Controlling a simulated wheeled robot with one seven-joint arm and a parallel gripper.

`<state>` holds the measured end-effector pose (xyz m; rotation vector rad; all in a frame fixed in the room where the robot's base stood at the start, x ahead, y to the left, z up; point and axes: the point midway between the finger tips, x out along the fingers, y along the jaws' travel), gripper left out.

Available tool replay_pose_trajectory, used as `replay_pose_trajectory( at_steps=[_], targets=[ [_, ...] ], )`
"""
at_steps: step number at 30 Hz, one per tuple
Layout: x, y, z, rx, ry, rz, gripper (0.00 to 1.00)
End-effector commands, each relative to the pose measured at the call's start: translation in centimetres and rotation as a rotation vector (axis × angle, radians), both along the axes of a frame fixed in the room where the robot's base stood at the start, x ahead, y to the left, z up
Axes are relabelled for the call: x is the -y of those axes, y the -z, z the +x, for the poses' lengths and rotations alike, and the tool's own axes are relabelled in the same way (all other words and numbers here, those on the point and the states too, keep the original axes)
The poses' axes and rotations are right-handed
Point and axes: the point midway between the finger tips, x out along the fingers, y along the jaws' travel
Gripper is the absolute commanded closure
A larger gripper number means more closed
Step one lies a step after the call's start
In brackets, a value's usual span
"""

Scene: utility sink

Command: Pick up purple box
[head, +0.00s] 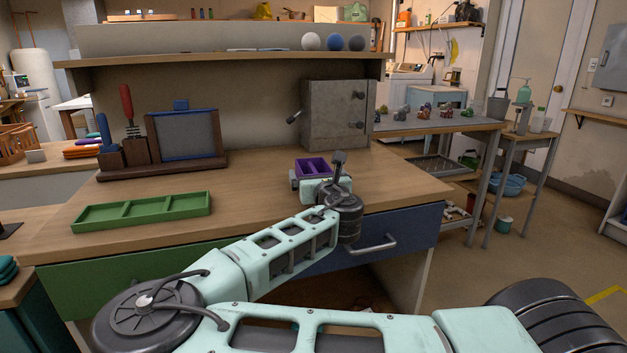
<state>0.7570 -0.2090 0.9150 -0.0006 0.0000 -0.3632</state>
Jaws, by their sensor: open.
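The purple box (311,166) is a small open tray with compartments. It sits on the wooden worktop, in front of the grey metal cabinet. My arm reaches over the worktop's front edge from below. My gripper (307,181) is at the near side of the purple box and overlaps its lower part in this view. The jaws are open, and the box is not held. My wrist hides the box's near right part and most of the fingers. I cannot tell whether the fingers touch the box.
A green compartment tray (143,211) lies on the left of the worktop. A dark wooden holder (165,171) with tools and a framed panel stands behind it. The grey cabinet (335,115) stands behind the purple box. The worktop between the green tray and the purple box is clear.

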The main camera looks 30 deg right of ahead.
Motion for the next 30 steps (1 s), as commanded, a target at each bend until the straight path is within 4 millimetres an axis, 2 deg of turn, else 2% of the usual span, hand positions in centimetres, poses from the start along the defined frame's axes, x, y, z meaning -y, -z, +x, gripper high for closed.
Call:
replay_pose_trajectory(
  at_steps=[4,9,17,20,21,23,30],
  targets=[
    [1.3,0.2,2.0,0.002,0.001,0.002,0.02],
    [1.9,0.2,3.7,0.002,0.001,0.002,0.02],
    [2.0,0.2,4.0,0.0,0.001,0.001,0.02],
    [2.0,0.2,4.0,0.0,0.001,0.001,0.27],
    [1.9,0.2,3.9,0.0,0.001,0.001,0.38],
    [1.9,0.2,3.9,0.0,0.001,0.001,0.53],
    [2.0,0.2,3.9,0.001,0.001,0.001,0.52]
  ],
)
